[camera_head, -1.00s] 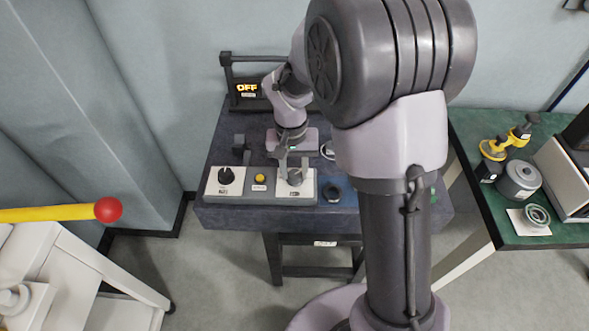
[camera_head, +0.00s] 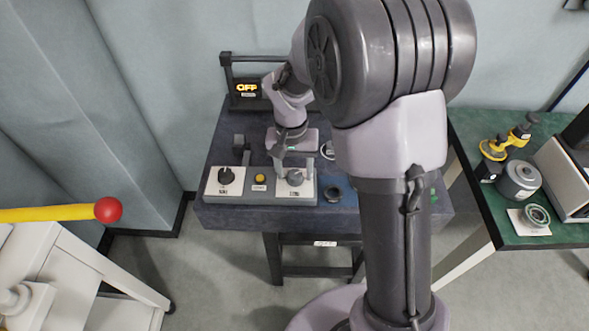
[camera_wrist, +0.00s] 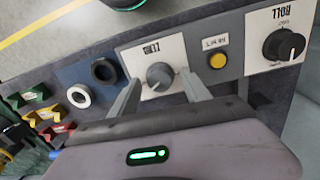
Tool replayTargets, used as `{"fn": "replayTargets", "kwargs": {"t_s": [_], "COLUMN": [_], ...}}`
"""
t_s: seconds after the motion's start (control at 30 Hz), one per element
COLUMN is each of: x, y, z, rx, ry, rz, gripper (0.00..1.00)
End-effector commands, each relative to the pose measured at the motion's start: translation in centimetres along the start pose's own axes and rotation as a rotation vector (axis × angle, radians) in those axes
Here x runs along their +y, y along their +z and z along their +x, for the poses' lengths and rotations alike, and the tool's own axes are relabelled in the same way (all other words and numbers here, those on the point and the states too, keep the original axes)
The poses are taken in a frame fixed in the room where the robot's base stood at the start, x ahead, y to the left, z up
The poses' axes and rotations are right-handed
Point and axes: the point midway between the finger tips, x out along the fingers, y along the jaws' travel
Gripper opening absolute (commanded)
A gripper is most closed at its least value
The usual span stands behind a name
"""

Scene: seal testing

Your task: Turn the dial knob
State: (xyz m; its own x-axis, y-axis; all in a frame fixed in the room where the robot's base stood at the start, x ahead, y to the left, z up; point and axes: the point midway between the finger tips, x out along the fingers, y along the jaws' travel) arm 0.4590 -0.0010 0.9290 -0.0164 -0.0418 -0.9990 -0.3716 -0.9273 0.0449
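A control box (camera_head: 243,198) on the dark table carries two round knobs on white plates. The grey knob (camera_head: 295,178) is on its right plate, and the black knob (camera_head: 226,175) is on its left plate. My gripper (camera_head: 294,168) is at the grey knob. In the wrist view my gripper (camera_wrist: 161,77) is open, one finger on each side of the grey knob (camera_wrist: 160,76), with gaps between fingers and knob. The black knob (camera_wrist: 284,45) is at the right there. The plate labels are too small and turned to read surely.
A yellow button (camera_head: 260,178) sits between the knobs. A lit sign (camera_head: 247,88) behind reads OFF. A dark ring (camera_head: 332,194) lies right of the box. A green table (camera_head: 480,190) with parts stands at right, and a white cart (camera_head: 75,265) at lower left.

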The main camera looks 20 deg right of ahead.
Motion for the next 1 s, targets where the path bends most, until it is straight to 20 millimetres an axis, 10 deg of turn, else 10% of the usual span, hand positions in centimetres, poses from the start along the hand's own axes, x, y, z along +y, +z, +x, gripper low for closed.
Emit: {"fn": "replayTargets", "kwargs": {"t_s": [0.27,0.7,1.0], "x": [0.0,0.0,0.0], "y": [-0.1,0.0,0.0], "z": [-1.9,-15.4,-17.5], "rx": [0.003,0.002,0.000], "ry": [-0.001,-0.001,0.000], "rz": [0.000,-0.001,0.000], "gripper": [0.55,0.55,0.55]}}
